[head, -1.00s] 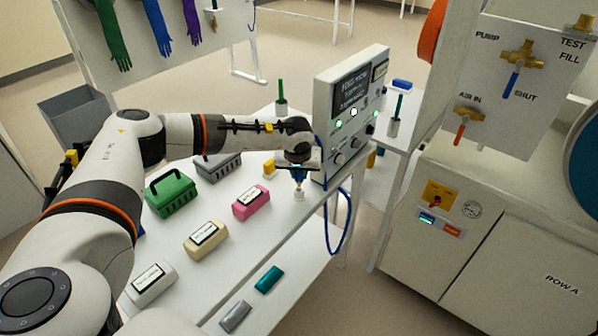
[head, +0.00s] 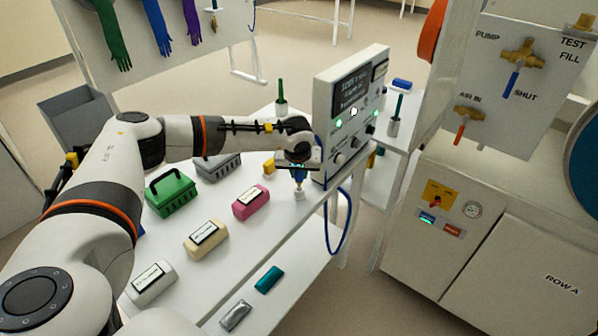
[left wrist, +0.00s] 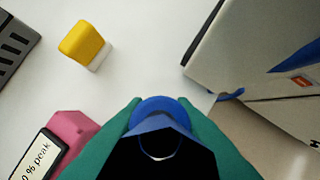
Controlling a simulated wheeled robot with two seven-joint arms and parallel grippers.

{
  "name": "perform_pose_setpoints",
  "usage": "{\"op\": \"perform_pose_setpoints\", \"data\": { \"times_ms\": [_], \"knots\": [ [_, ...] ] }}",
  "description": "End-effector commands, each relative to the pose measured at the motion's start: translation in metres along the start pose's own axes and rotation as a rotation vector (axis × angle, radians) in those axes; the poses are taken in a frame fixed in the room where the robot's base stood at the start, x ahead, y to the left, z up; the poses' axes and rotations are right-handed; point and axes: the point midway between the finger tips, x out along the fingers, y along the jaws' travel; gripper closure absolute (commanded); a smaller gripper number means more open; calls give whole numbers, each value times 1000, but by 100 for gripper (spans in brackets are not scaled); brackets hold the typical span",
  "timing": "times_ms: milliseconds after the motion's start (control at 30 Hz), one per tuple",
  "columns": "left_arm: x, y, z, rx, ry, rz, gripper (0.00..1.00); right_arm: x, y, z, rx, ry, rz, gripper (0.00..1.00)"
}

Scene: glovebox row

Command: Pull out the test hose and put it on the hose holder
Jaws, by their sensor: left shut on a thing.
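My left gripper (head: 299,174) points down at the front edge of the white table, left of the grey tester box (head: 350,110). It is shut on a blue hose end (left wrist: 158,105), seen between its green fingers in the left wrist view. A small white cylinder (head: 299,196) stands directly below the gripper; I cannot tell whether the blue end sits in it or just above it. A blue hose (head: 347,232) hangs in a loop below the table edge by the tester; its link to the held end is hidden. My right gripper is not in view.
Pink (head: 251,202), cream (head: 205,238) and white (head: 152,284) labelled blocks lie left of the gripper. A yellow-and-white block (left wrist: 85,45) is close by. The tester stands close on the right.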

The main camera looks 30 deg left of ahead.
Motion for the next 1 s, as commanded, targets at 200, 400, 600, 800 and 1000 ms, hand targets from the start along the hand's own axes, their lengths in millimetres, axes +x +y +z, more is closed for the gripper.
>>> {"op": "perform_pose_setpoints", "data": {
  "times_ms": [200, 400, 600, 800, 1000],
  "knots": [
    [1, 0, 0, 0, 0, 0, 100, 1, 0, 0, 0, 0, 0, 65],
    [6, 0, -2, 0, 0, 0, 100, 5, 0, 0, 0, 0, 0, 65],
    [11, 0, -4, 0, 0, 0, 100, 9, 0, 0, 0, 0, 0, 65],
    [15, 0, -6, 0, 0, 0, 100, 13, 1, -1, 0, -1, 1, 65],
    [20, 0, -8, 0, 0, 0, 100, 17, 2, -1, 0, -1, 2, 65]
  ]
}}
